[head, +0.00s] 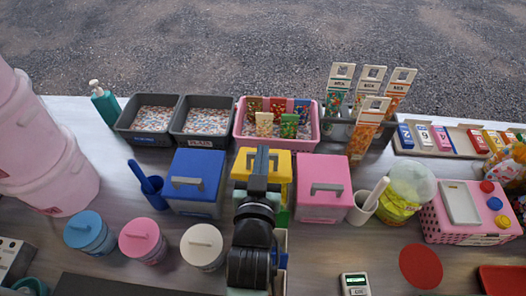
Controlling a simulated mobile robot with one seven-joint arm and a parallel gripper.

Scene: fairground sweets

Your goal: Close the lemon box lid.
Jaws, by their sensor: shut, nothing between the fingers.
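The lemon box shows as a yellow lid (241,166) in the middle of the row of boxes, between a blue-lidded box and a pink-lidded box. A grey handle shows on the yellow lid on both sides of my arm. My arm covers the middle of the lid and most of the box front, so I cannot tell how far the lid stands open. My gripper (262,153) is shut and empty, over the yellow lid in this view. Whether it touches the lid cannot be told.
The blue-lidded box (196,170) and the pink-lidded box (323,180) stand close on either side. A pink tray (242,129) of packets lies behind. Round canisters stand front left, including a white one (203,246). A white cup (361,208) stands right. A calculator (355,284) lies in front.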

